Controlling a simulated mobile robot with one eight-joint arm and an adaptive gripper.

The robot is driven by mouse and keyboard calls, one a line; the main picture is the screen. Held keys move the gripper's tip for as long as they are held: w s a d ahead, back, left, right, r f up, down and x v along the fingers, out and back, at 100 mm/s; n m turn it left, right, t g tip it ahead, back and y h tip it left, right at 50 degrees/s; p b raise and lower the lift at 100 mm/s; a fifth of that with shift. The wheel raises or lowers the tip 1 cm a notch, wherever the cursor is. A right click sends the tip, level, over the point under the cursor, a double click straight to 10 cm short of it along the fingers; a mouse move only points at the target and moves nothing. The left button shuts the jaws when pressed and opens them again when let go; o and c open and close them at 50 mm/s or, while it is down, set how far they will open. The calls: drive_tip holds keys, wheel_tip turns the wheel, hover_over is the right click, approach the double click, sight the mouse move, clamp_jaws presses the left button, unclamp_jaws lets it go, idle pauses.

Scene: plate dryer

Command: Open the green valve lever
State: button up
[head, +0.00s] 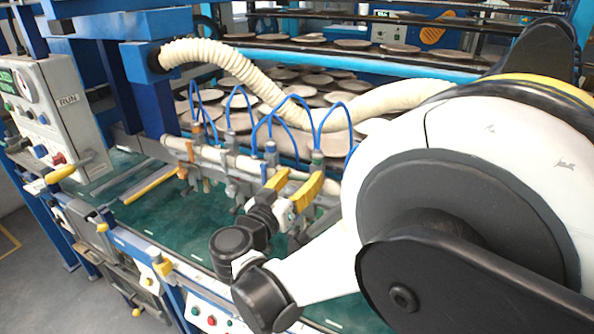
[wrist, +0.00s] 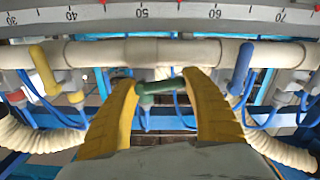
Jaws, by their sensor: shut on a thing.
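The green valve lever (wrist: 160,87) shows in the wrist view just below the cream pipe, lying roughly crosswise between my two yellow fingers. My gripper (wrist: 160,80) is shut on it, one fingertip at each side. In the head view my gripper (head: 301,179) is at the right part of the pipe manifold (head: 232,160).
A yellow lever (wrist: 43,70) is left of my gripper and a blue lever (wrist: 240,65) right of it. Thin blue hoses (head: 237,97) loop above the manifold. A corrugated hose (head: 230,62) hangs behind. A control panel (head: 65,125) stands at the left.

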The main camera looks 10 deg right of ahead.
drive_tip(key=n, duration=0.2)
drive_tip(key=f+n+b, duration=0.1)
drive_tip(key=n, duration=0.1)
drive_tip(key=shift+n+b, duration=0.3)
drive_tip(key=n, duration=0.2)
drive_tip(key=f+n+b, duration=0.1)
drive_tip(key=n, duration=0.1)
drive_tip(key=s+d+n, duration=0.1)
drive_tip(key=n, duration=0.2)
drive_tip(key=shift+f+b, duration=0.25)
drive_tip(key=shift+b, duration=0.1)
drive_tip(key=shift+s+d+f+n, duration=0.1)
drive_tip(key=shift+d+n, duration=0.15)
drive_tip(key=shift+n, duration=0.75)
drive_tip(key=shift+s+d+n, duration=0.1)
drive_tip(key=shift+d+n, duration=0.1)
drive_tip(key=shift+n, duration=0.8)
drive_tip(key=shift+b, duration=0.3)
drive_tip(key=o, duration=1.1)
drive_tip(key=shift+o, duration=0.2)
drive_tip(key=shift+s+a, duration=0.1)
